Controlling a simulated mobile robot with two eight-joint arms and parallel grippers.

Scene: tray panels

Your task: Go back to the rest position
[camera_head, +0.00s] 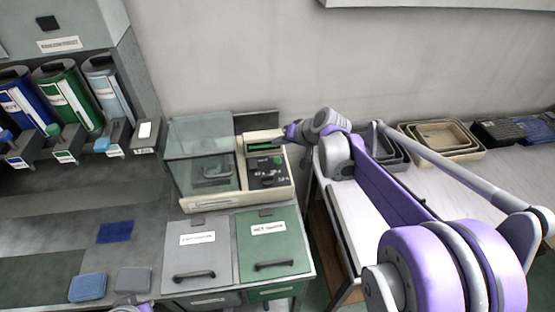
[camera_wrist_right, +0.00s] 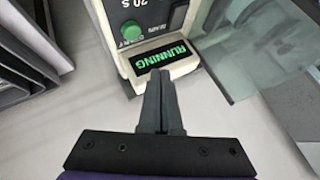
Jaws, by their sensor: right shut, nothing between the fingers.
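My right arm reaches in from the right in the head view. Its gripper (camera_head: 281,137) is at the display end of a cream bench machine (camera_head: 225,200) with a glass cover. In the right wrist view the two fingers (camera_wrist_right: 161,80) are together, with nothing between them. Their tips are just in front of the machine's lit display (camera_wrist_right: 160,60), which reads RUNNING in green. I cannot tell whether they touch the machine. A green round button (camera_wrist_right: 131,31) is beside the display. A small grey piece, possibly my left arm, shows at the bottom edge of the head view; no left fingers show.
A grey lidded bin (camera_head: 197,255) and a green lidded bin (camera_head: 270,245) are in front of the machine. Dispensers (camera_head: 70,95) stand at the left. Stacked trays (camera_head: 440,138) are on the right-hand table. Blue-grey blocks (camera_head: 88,287) lie at the lower left.

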